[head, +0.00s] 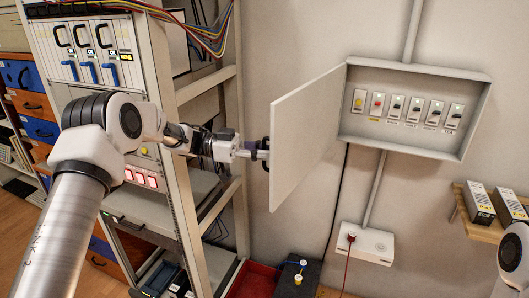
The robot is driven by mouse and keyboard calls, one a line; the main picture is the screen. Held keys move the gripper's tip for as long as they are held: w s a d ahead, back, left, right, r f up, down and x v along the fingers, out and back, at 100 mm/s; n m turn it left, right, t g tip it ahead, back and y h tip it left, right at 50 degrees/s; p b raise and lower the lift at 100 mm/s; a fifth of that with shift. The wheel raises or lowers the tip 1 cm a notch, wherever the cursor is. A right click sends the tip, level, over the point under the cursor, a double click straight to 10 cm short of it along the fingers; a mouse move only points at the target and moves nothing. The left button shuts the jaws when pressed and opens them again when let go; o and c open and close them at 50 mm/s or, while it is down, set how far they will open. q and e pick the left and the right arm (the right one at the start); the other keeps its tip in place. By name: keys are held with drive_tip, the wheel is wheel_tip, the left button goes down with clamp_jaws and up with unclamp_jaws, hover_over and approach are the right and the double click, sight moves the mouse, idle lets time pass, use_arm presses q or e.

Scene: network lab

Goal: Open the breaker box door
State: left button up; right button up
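The breaker box (410,72) is a grey wall-mounted box with a row of several switches inside. Its pale door (305,135) stands open, swung out from the box's left side, so the switches show. My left gripper (262,149) is at the door's free left edge, about halfway up, its fingertips at or very close to that edge. The fingertips are small and partly hidden, so I cannot tell whether they are shut on the door's edge or a handle. My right arm (512,258) shows only at the lower right edge; its gripper is out of view.
An equipment rack (165,60) with cables on top stands left of the door, behind my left arm. A white socket box (366,243) with a red plug is below the breaker box. A wooden shelf (478,222) with boxes is at right. A red tray (253,281) lies low.

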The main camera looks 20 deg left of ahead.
idle(0.3)
use_arm(q)
drive_tip(key=s+a, duration=0.1)
drive_tip(key=a, duration=1)
drive_tip(key=shift+s+a, duration=0.25)
drive_tip(key=shift+a, duration=0.15)
